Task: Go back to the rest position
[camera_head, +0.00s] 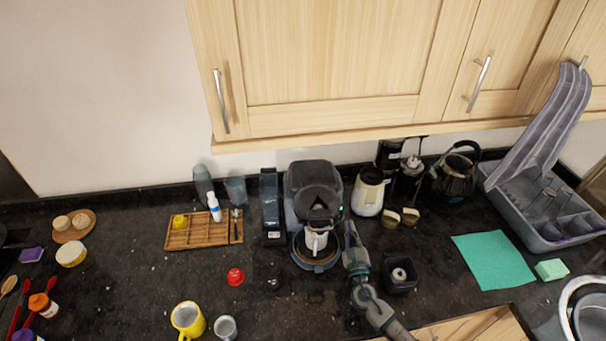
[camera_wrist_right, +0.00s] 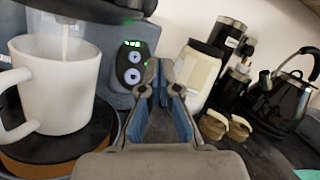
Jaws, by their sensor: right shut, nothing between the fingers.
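My right gripper (camera_head: 350,230) is shut and empty, just right of the dark coffee machine (camera_head: 313,185). In the right wrist view its fingertips (camera_wrist_right: 161,78) are in front of the machine's button panel (camera_wrist_right: 134,68), where green lights glow. I cannot tell whether they touch it. A white mug (camera_wrist_right: 55,85) stands upright on the machine's round drip tray, left of the gripper, with a pale stream running into it from the spout. The mug (camera_head: 316,243) also shows in the head view. My left gripper is not in view.
A white jar (camera_head: 369,192), a black kettle (camera_head: 455,172) and a grey rack (camera_head: 540,205) stand to the right. A small dark container (camera_head: 399,275) is close beside my right arm. A yellow mug (camera_head: 187,319), red capsule (camera_head: 235,277) and wooden tray (camera_head: 205,231) are left. Cupboards (camera_head: 340,55) overhang the back.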

